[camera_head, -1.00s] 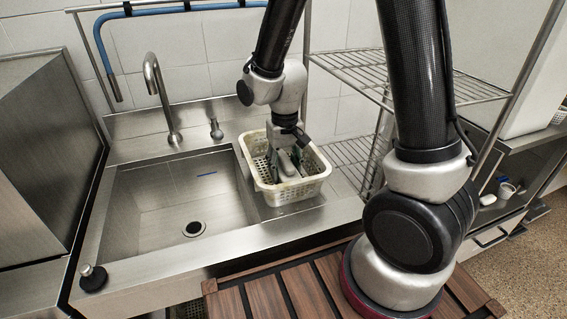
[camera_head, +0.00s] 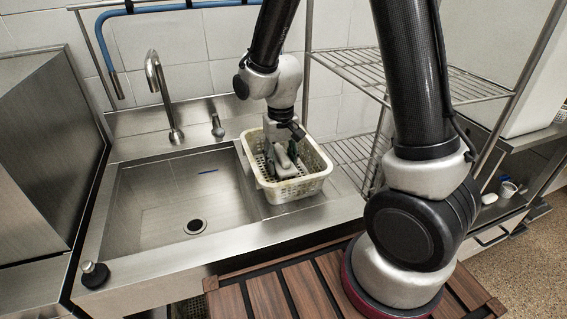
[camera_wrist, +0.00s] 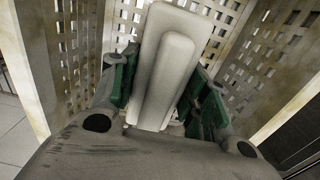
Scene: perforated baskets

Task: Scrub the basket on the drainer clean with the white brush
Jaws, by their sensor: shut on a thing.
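The white perforated basket (camera_head: 310,183) stands on the drainer (camera_head: 254,185) to the right of the sink bowl. Brownish marks show on its walls, which also fill much of the wrist view (camera_wrist: 285,95). My gripper (camera_head: 281,158) reaches down inside the basket from above. In the wrist view its green-padded fingers (camera_wrist: 160,90) are shut on the white brush (camera_wrist: 172,55), whose pale back points up and away. The brush's bristles are hidden, so I cannot tell whether they touch the basket.
The empty steel sink bowl (camera_head: 150,215) lies left of the basket, with a tall faucet (camera_head: 160,90) behind it. A wire rack (camera_head: 350,150) stands close on the right. A white mug (camera_head: 507,189) stands on the far right shelf.

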